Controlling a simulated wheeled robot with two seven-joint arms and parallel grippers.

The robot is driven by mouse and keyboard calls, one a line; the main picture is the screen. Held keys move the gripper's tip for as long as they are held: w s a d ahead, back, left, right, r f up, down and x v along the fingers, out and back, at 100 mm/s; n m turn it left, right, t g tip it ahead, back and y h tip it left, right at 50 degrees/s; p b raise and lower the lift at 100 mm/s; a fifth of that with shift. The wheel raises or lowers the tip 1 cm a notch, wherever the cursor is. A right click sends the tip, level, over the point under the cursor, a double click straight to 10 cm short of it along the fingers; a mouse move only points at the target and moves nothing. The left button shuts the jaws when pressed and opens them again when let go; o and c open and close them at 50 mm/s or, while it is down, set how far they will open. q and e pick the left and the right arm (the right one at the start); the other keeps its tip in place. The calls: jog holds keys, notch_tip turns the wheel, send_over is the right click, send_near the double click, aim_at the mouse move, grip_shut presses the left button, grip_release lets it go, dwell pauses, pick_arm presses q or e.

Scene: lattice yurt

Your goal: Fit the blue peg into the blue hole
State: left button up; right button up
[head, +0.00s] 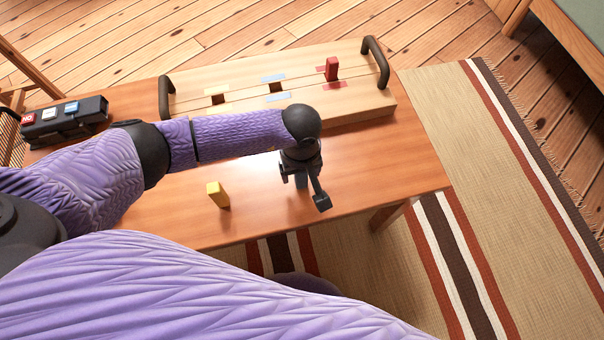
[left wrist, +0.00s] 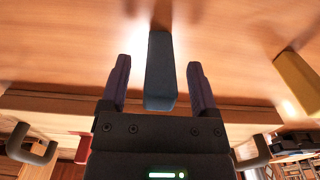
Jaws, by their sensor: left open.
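The blue peg (left wrist: 160,72) stands on the table between the two spread fingers of my left gripper (left wrist: 160,80) in the left wrist view, with a gap on each side. In the head view my left gripper (head: 305,190) points down over the front right of the table, open, and mostly hides the peg. The blue hole (head: 276,87) is a dark slot between two pale blue patches in the middle of the wooden board (head: 370,110); it is empty. My right gripper is out of view.
A red peg (head: 332,68) stands in the board's right hole. The yellow hole (head: 218,99) is empty, and a yellow peg (head: 217,194) stands on the table (head: 400,165). Dark handles (head: 376,62) rise at the board's ends. A dark box with coloured buttons (head: 65,120) is at left.

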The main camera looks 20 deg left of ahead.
pick_arm(q)
jog(key=shift+r, duration=0.2)
grip_shut()
